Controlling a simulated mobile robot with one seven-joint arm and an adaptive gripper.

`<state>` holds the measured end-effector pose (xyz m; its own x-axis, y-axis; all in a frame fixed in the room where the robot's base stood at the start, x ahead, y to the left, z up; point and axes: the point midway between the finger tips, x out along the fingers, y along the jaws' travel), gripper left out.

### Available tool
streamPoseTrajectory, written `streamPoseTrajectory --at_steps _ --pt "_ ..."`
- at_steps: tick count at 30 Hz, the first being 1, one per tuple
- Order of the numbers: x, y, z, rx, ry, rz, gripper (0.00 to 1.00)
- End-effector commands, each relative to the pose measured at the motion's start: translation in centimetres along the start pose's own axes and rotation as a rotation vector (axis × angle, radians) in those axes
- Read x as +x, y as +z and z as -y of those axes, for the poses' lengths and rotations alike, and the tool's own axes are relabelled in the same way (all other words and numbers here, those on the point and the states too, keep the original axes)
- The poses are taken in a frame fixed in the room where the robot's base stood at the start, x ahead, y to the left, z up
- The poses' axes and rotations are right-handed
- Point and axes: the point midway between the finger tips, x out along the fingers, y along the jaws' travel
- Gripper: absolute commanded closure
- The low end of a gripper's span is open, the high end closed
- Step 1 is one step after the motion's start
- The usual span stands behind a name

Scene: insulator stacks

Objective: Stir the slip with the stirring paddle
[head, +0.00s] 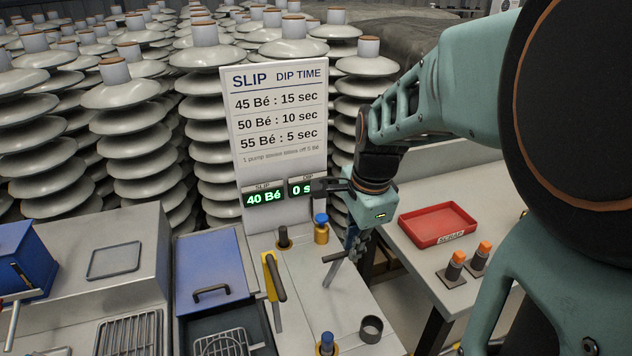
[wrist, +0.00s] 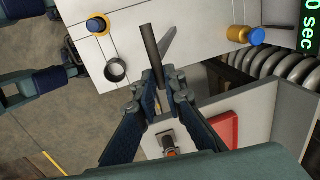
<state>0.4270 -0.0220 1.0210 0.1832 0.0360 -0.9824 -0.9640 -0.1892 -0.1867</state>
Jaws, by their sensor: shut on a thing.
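My gripper (head: 354,243) is over the white counter top, left of the red tray. In the wrist view my gripper (wrist: 160,85) is shut on a dark grey bar (wrist: 151,45), which looks like the handle of the stirring paddle. In the head view the paddle (head: 331,271) shows as a short cross bar with a thin grey shaft slanting down to the counter. I cannot tell whether the shaft enters an opening there. No slip surface shows. The display on the sign (head: 279,108) reads slip 40 Bé (head: 263,198); the dip display is partly covered by my gripper.
A yellow lever (head: 269,272) with a dark bar and a blue-capped yellow knob (head: 321,229) stand nearby. A dark ring-shaped cup (head: 371,329) sits in front. A blue lid (head: 212,262) lies left; a red tray (head: 437,224) right. Insulator stacks (head: 128,120) crowd the back.

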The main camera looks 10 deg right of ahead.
Motion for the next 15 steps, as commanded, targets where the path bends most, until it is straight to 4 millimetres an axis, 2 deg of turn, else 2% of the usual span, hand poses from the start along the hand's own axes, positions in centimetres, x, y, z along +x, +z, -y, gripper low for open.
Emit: streamPoseTrajectory --at_steps 8,15 --pt "-0.1 0.0 0.1 -0.001 0.004 0.000 1.00" --pt "-0.6 0.0 1.2 -0.001 0.046 0.001 1.00"
